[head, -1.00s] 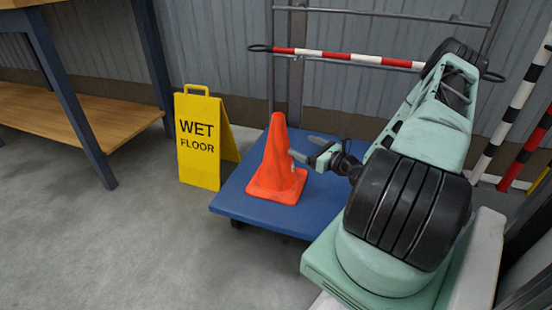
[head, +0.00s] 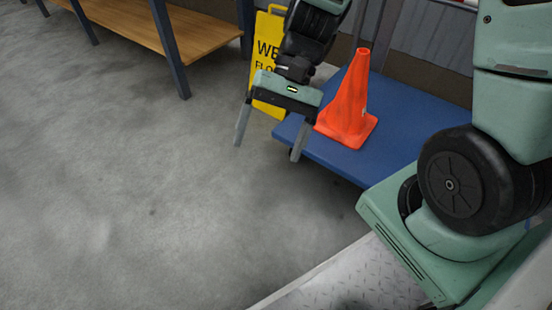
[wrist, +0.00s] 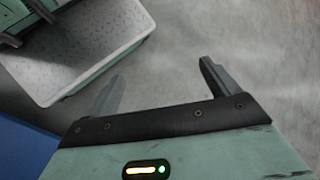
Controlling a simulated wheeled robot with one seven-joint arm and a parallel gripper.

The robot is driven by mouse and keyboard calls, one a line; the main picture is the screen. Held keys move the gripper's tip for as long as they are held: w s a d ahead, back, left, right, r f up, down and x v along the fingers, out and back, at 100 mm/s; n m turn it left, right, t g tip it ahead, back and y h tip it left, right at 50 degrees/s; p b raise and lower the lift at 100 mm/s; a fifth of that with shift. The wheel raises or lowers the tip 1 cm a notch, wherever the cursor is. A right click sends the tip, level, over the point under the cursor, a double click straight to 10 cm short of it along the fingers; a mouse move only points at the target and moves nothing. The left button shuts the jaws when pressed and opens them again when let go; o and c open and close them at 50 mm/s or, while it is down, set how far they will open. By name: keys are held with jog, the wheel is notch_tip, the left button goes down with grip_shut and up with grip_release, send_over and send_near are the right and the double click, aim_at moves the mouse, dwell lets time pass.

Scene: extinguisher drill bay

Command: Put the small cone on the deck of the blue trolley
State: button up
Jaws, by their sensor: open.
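The orange cone (head: 350,103) stands upright on the blue deck of the trolley (head: 345,157) in the head view, near the deck's left side. My gripper (head: 270,148) is open and empty, with its fingers pointing down, to the left of the cone and apart from it. In the wrist view my gripper (wrist: 160,85) shows both fingers spread, with only grey floor and part of my base beyond them. A strip of the blue deck (wrist: 22,150) shows at the lower left of the wrist view.
A yellow wet floor sign (head: 268,60), partly hidden by my arm, stands behind my gripper. A bench with a wooden shelf (head: 150,27) is at the upper left. The grey floor (head: 120,190) at left and front is clear.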

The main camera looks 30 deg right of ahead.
jog(key=s+a+r+n+t+h, duration=0.2)
jog(key=s+n+h, duration=0.1)
jog(key=n, duration=0.3)
jog(key=s+a+r+n+t+h, duration=0.1)
jog(key=s+r+n+t+h, duration=0.1)
jog(key=s+n, duration=0.3)
jog(key=shift+a+r+n+h, duration=0.25)
jog(key=shift+a+n+h, duration=0.15)
jog(key=shift+h, duration=0.3)
jog(key=shift+s+r, duration=0.1)
notch_tip(320, 180, up, 43)
jog(key=p, duration=4.3)
jog(key=shift+f, duration=0.2)
